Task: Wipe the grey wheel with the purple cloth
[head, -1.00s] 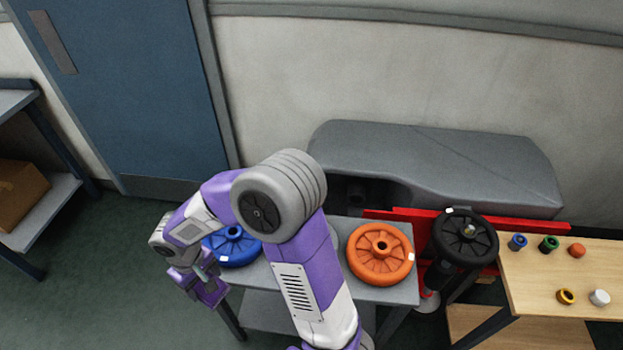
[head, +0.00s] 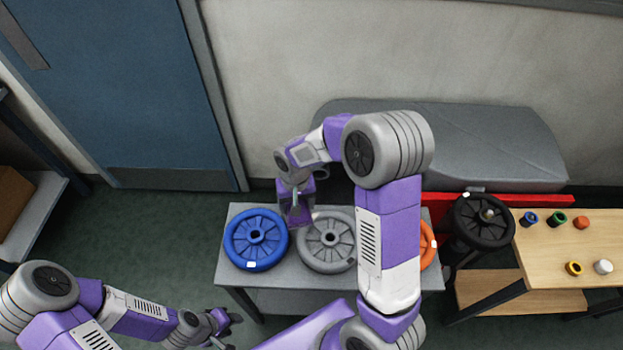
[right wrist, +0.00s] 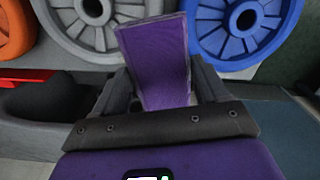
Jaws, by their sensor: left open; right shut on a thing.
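The grey wheel (head: 327,244) lies flat on the grey table between the blue and orange wheels; my right arm covers its right edge. It also shows at the upper left of the right wrist view (right wrist: 98,22). My right gripper (head: 296,208) is shut on the purple cloth (right wrist: 158,62), which stands out from the jaws toward the gap between the grey and blue wheels. I cannot tell whether the cloth touches the grey wheel. My left gripper (head: 226,324) is open and empty, low at the left, in front of the table.
The blue wheel (head: 256,239) lies left of the grey one, the orange wheel (head: 428,246) right, mostly behind my right arm. A black wheel (head: 482,222) stands farther right beside a wooden table (head: 555,245) with several small coloured pieces. Open floor lies left of the grey table (head: 239,284).

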